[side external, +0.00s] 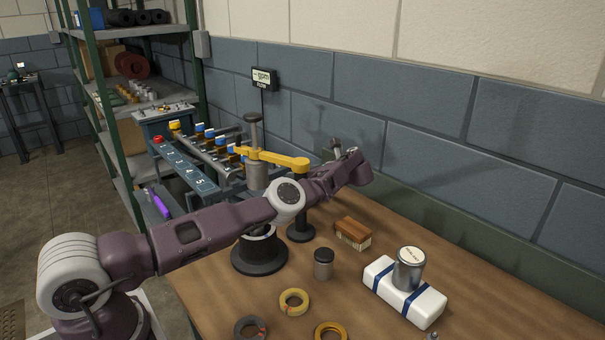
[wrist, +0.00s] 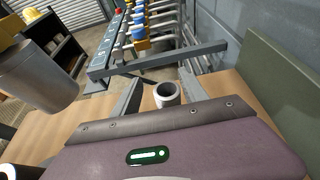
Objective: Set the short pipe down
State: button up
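The short pipe (wrist: 167,95) is a pale grey tube with its open end facing up toward the wrist camera. It shows between the two fingers of my gripper (wrist: 162,92) in the wrist view. A gap shows between the left finger and the pipe; the right finger appears close beside it, and contact cannot be told. The fingers are spread apart. In the side view my gripper (side external: 338,148) is at the back of the bench near the wall, beyond the yellow arm (side external: 272,157). I cannot make out the pipe there. Its lower end is hidden.
The blue valve rack (side external: 185,175) is behind left. A brown block (side external: 353,233), jar (side external: 323,264), striped white box (side external: 383,281) with a can (side external: 409,268), and loose rings (side external: 294,302) occupy the bench.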

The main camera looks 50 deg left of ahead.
jog(key=r+v, duration=0.1)
jog(key=v, duration=0.7)
jog(key=shift+a, duration=0.25)
